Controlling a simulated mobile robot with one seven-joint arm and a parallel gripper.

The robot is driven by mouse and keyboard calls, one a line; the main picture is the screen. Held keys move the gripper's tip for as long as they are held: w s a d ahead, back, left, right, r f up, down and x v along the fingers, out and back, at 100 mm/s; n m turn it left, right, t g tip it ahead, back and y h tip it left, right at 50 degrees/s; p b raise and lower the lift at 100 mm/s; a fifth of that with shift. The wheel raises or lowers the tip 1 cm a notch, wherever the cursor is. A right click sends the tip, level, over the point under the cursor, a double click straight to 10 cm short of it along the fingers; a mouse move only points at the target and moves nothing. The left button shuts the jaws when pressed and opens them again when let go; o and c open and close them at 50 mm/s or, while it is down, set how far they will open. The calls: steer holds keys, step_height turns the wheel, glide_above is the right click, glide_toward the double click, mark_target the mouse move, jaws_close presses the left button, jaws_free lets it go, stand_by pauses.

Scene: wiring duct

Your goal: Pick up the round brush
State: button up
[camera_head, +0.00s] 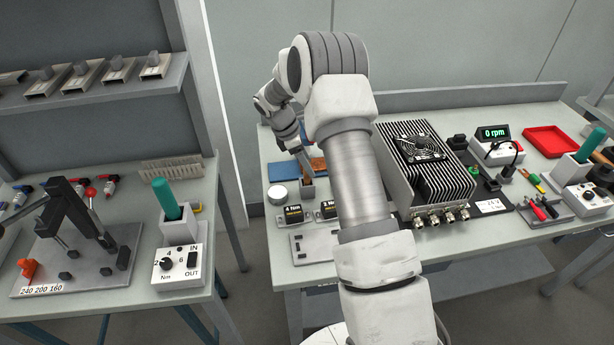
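My gripper (303,162) points down over the left part of the middle bench, partly hidden by my own wrist. Its fingertips are just above a small brown holder-like block (307,188). I cannot tell whether they touch it or anything in it. The fingers are too small in view to show whether they are open or shut. I cannot make out the round brush for certain; it may be at the fingertips or hidden behind my arm.
A white round tin (277,194), a blue mat (281,171) and black-and-yellow boxes (292,215) crowd around the gripper. A finned metal housing (428,190) stands right of my arm. A red tray (551,141) lies farther right. A grey shelf (95,98) is at left.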

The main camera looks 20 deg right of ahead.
jaws_close()
steer(key=shift+r, duration=0.1)
